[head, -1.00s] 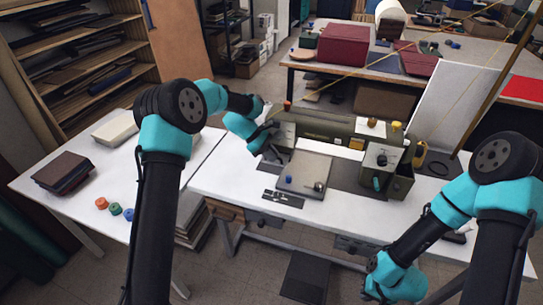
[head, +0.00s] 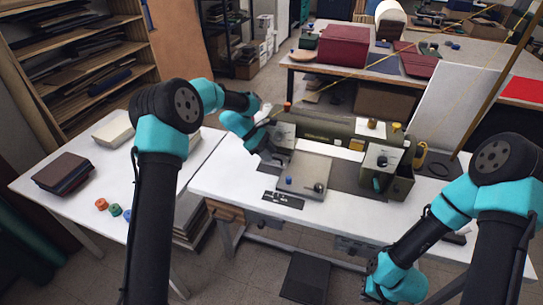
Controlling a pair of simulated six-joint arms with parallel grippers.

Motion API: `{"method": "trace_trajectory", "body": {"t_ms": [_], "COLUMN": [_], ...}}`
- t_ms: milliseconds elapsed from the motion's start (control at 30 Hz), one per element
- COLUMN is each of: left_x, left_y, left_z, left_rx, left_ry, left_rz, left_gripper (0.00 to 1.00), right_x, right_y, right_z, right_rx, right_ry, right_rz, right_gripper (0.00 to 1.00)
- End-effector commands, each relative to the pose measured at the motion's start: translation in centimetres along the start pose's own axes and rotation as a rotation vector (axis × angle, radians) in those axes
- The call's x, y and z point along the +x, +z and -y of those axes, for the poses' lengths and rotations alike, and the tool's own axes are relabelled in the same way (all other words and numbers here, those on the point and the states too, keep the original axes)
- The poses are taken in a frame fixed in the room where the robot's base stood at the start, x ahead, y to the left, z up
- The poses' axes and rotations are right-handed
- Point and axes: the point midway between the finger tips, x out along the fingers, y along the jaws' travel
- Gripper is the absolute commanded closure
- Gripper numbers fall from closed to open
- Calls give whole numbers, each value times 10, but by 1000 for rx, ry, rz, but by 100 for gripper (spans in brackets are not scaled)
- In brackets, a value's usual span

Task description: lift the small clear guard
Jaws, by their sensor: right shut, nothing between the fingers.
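An olive-green sewing machine (head: 325,131) stands on the white table, with its head (head: 381,160) at the right end. I cannot make out the small clear guard in this view; it is too small or hidden. My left gripper (head: 275,157) is beside the machine's left end, just left of a grey plate (head: 306,170). Its fingers are too small and dark to tell open from shut. My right gripper (head: 373,290) is low at the table's front, well away from the machine, shut and empty.
A blue spool (head: 289,180) and a small metal knob sit on the plate. A dark strip (head: 283,199) lies in front. The left table (head: 75,208) holds dark books (head: 62,173) and colored spools. A white board (head: 454,105) stands behind the machine.

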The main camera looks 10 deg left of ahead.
Motion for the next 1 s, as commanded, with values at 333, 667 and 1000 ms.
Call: {"method": "trace_trajectory", "body": {"t_ms": [333, 667, 1000], "left_x": [-64, -127, -157], "left_y": [0, 0, 0], "left_z": [0, 0, 0], "left_rx": [1, 1, 0], "left_ry": [3, 3, -1], "left_rz": [0, 0, 0], "left_gripper": [64, 64, 64], "right_x": [0, 0, 0], "right_y": [0, 0, 0], "right_z": [0, 0, 0], "right_rx": [0, 0, 0], "right_ry": [0, 0, 0], "right_rz": [0, 0, 0], "right_gripper": [100, 100, 100]}}
